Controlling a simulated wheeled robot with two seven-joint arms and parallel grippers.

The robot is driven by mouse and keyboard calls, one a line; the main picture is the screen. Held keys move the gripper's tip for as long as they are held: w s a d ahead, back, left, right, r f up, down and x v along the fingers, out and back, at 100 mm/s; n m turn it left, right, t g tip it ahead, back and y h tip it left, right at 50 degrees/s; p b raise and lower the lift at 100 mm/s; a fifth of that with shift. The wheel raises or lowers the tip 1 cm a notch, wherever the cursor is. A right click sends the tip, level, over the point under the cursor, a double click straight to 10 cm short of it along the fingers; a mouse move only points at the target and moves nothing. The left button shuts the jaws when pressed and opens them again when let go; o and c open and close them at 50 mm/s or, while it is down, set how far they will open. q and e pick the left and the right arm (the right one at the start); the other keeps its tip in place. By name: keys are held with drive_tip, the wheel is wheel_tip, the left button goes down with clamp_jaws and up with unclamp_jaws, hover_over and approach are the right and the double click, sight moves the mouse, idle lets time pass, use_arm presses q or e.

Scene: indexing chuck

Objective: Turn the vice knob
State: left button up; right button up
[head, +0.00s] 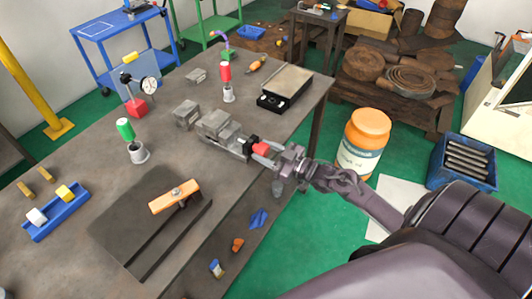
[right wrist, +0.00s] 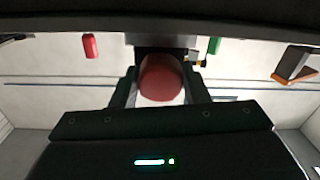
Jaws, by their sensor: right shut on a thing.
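The vice (head: 222,130) is a grey metal block assembly on the workbench, with its long axis running toward the bench's right edge. Its red knob (head: 261,149) sits at the near right end, beside a black part. My right gripper (head: 263,150) reaches in from the right and is shut on the red knob. In the right wrist view the knob (right wrist: 161,78) shows as a dark red round end between the two fingers, with the vice's grey body partly hidden behind it. My left gripper is not in view.
On the bench (head: 75,160) stand a green-topped tool (head: 125,129), a red-topped tool (head: 225,72), a dial gauge (head: 149,86), a black case (head: 285,88), a dark plate with an orange-handled tool (head: 174,197) and a blue tray (head: 56,212). An orange jar (head: 368,127) stands beyond my right forearm.

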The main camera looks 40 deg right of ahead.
drive_tip(key=n, duration=0.2)
drive_tip(key=n+b, duration=0.1)
drive_tip(key=n, duration=0.2)
drive_tip(key=shift+f+n, duration=0.2)
drive_tip(key=shift+n, duration=0.1)
drive_tip(key=n+b, duration=0.1)
drive_tip(key=n, duration=0.5)
drive_tip(key=n+b, duration=0.2)
drive_tip(key=n, duration=0.4)
drive_tip(key=shift+h, duration=0.4)
drive_tip(key=n+b, duration=0.1)
drive_tip(key=n, duration=0.4)
drive_tip(key=shift+r+n, duration=0.15)
drive_tip(key=shift+n, duration=0.15)
drive_tip(key=o, duration=1)
drive_tip(key=shift+s, duration=0.1)
drive_tip(key=shift+v, duration=3.8)
drive_tip(key=shift+r, duration=0.1)
